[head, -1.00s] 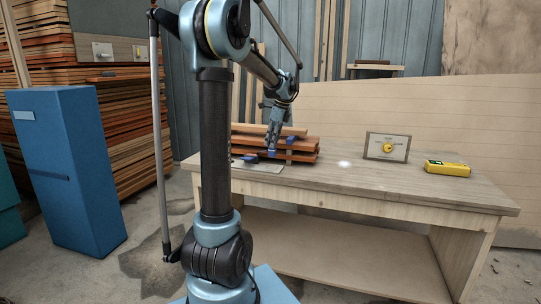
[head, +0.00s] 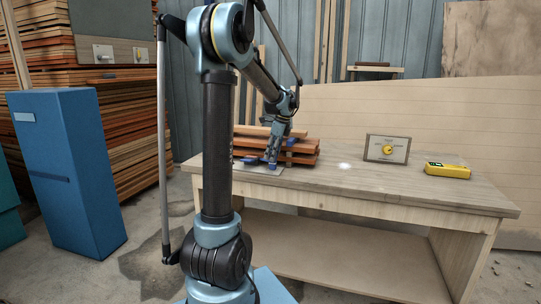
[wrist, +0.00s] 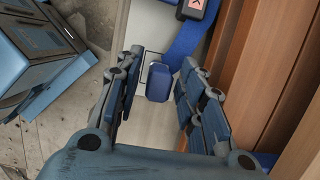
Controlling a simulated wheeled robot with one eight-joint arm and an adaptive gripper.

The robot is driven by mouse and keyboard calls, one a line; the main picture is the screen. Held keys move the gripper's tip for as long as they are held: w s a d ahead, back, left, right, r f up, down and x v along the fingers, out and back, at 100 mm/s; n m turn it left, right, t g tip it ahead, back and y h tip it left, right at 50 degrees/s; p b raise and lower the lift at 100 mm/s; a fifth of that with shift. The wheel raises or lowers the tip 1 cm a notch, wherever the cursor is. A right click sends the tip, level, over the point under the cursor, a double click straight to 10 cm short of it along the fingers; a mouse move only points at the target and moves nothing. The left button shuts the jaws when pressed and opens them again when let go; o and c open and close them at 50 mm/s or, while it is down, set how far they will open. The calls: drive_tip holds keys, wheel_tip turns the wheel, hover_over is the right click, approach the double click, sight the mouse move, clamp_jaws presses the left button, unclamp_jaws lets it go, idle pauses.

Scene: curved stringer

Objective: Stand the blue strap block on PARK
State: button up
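In the wrist view the blue strap block (wrist: 157,84) lies between the fingertips of my gripper (wrist: 158,92). The fingers are open, with a gap on the left; the right finger is closer to the block. A blue strap (wrist: 190,38) runs up from beside the block. In the head view my gripper (head: 271,160) is low over the left end of the bench, in front of the board stack (head: 305,153). Other blue pieces (head: 250,160) show to its left. I cannot read a PARK label in either view.
The bench (head: 400,186) is clear between the stack and the panel with a yellow knob (head: 388,148). A yellow device (head: 447,170) lies at the right. In the wrist view, wooden boards (wrist: 240,60) stand close to the right finger. A black device (wrist: 195,8) sits above.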

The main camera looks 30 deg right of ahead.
drive_tip(key=shift+r, duration=0.1)
drive_tip(key=v, duration=1.2)
drive_tip(key=s+a+f+n, duration=0.2)
drive_tip(key=a+n, duration=0.2)
drive_tip(key=a, duration=0.5)
drive_tip(key=s+a+f+n, duration=0.15)
drive_tip(key=a+n, duration=0.25)
drive_tip(key=a, duration=0.5)
drive_tip(key=s+a+f+n, duration=0.15)
drive_tip(key=a+n, duration=0.25)
drive_tip(key=a, duration=0.5)
drive_tip(key=s+a+f+n+h, duration=0.2)
drive_tip(key=s+a+f+n, duration=1.3)
drive_tip(key=f, duration=0.4)
drive_tip(key=shift+s+a+n, duration=0.4)
drive_tip(key=shift+s+n, duration=0.15)
drive_tip(key=shift+n, duration=0.05)
drive_tip(key=shift+w+f, duration=0.1)
